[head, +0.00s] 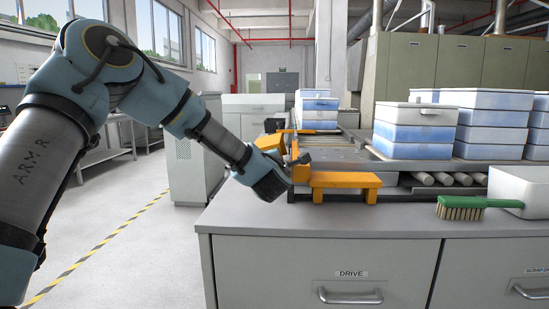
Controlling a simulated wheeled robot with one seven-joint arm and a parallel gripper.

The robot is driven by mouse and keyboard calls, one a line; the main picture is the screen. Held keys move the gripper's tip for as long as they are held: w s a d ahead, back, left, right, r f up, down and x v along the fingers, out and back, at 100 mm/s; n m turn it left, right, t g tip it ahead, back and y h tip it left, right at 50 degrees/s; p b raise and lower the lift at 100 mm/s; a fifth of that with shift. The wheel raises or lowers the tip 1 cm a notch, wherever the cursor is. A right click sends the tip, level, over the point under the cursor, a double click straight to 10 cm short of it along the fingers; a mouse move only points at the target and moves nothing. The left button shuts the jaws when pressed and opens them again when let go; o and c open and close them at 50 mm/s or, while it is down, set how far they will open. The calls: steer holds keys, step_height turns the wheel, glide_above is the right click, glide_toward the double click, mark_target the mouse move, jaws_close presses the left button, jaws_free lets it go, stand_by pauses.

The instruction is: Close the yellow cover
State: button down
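An orange-yellow cover-like piece (345,180) with short legs stands at the near end of the conveyor, on the grey cabinet top. A second yellow piece (270,142) shows farther back, left of the conveyor, with a narrow yellow upright (295,150) beside it. I cannot tell which of these is the hinged cover or how far it is open. My gripper (288,172) is at the left end of the near yellow piece, in front of the conveyor's left corner. Its dark fingers are small and partly merge with the parts behind, so contact and opening are unclear.
Blue-and-white lidded boxes (415,125) stand stacked on the conveyor, with more at right and behind. A green brush (461,207) and a white bin (519,190) are at the right. The cabinet top (300,218) in front is clear. Floor is free at left.

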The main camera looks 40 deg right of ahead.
stand_by(0.3)
steer(key=c, duration=0.8)
jaws_free()
steer(key=shift+c, duration=0.2)
steer(key=b+v, duration=0.1)
steer(key=v, duration=1)
steer(key=shift+b, duration=0.4)
steer(key=shift+w, duration=0.1)
